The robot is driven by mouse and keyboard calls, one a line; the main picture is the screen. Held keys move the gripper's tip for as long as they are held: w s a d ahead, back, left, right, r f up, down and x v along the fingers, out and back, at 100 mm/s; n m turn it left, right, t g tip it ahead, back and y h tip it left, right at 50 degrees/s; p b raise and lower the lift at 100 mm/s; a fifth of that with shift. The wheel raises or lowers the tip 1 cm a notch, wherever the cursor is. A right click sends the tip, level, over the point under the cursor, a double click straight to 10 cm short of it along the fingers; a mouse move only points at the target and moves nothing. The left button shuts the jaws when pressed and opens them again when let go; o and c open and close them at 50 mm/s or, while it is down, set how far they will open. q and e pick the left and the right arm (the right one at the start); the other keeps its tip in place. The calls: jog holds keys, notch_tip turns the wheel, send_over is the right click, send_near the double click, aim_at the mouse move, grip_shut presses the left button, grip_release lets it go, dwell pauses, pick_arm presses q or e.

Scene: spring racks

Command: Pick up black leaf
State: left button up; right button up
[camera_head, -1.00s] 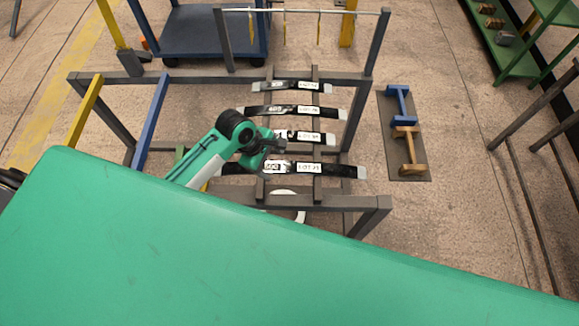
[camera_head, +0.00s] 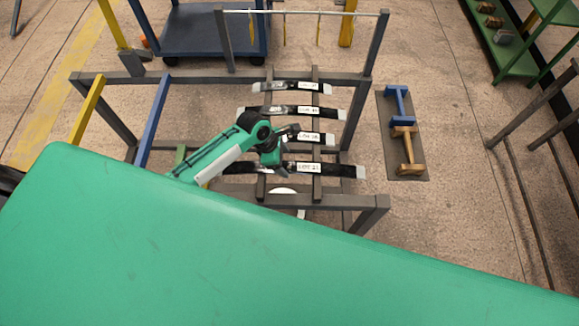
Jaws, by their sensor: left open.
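Several black leaves with pale ends and white labels lie across two dark rails of the rack. The nearest black leaf (camera_head: 338,170) is partly covered by my left arm on its left side. The second-nearest black leaf (camera_head: 323,139) shows only its right part. Two farther black leaves, the third (camera_head: 318,112) and the farthest (camera_head: 312,87), lie in full view. My left gripper (camera_head: 290,151) is open over the rack, above or beside the two nearest leaves. I cannot tell its height or whether it touches one. My right gripper is out of view.
The grey rack frame (camera_head: 240,77) surrounds the leaves, with a front bar (camera_head: 345,202) between them and me. Blue (camera_head: 153,120) and yellow (camera_head: 84,110) bars cross its left part. A mat (camera_head: 412,160) with blue and tan stands lies right. A blue cart (camera_head: 200,30) stands behind.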

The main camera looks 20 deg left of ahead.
aim_at(289, 166)
pick_arm(q)
jog(key=shift+d+f+p, duration=0.2)
jog(key=shift+f+p, duration=0.15)
jog(key=shift+f, duration=0.1)
jog(key=p+x, duration=0.1)
jog(key=x, duration=0.2)
jog(key=shift+w, duration=0.1)
jog(key=shift+d+f, duration=0.15)
jog(key=shift+f, duration=0.45)
jog(key=shift+c, duration=0.4)
grip_shut()
jog(key=shift+w+r, duration=0.1)
jog(key=shift+w, duration=0.05)
